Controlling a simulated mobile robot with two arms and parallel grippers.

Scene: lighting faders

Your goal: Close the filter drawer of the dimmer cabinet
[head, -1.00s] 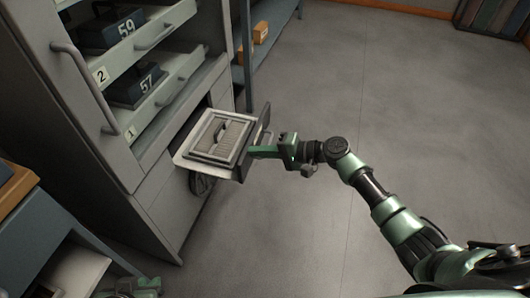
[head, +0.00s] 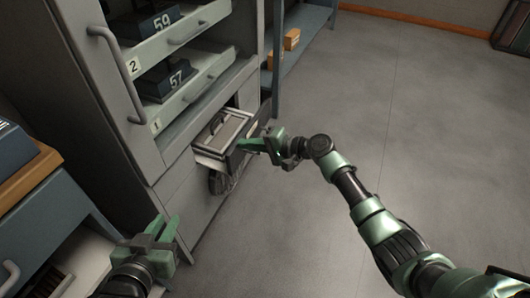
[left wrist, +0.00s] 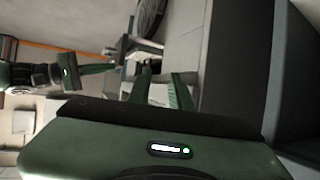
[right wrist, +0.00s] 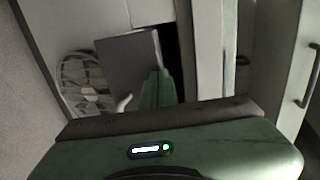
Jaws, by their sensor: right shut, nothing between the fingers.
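The filter drawer (head: 232,127) juts partly out of the lower part of the grey dimmer cabinet (head: 178,195). A filter with a dark handle sits inside it. My right gripper (head: 243,144) is shut and empty, its fingertips at the drawer's dark front panel. In the right wrist view the shut fingers (right wrist: 157,88) overlap the grey front panel (right wrist: 130,65); whether they touch it is hard to tell. My left gripper (head: 163,228) is open and empty, low in front of the cabinet; its parted fingers show in the left wrist view (left wrist: 162,90).
A round wire-guarded fan (head: 220,182) is below the drawer. A blue bench with an open drawer (head: 75,260) stands at left. The floor (head: 400,110) at right is clear.

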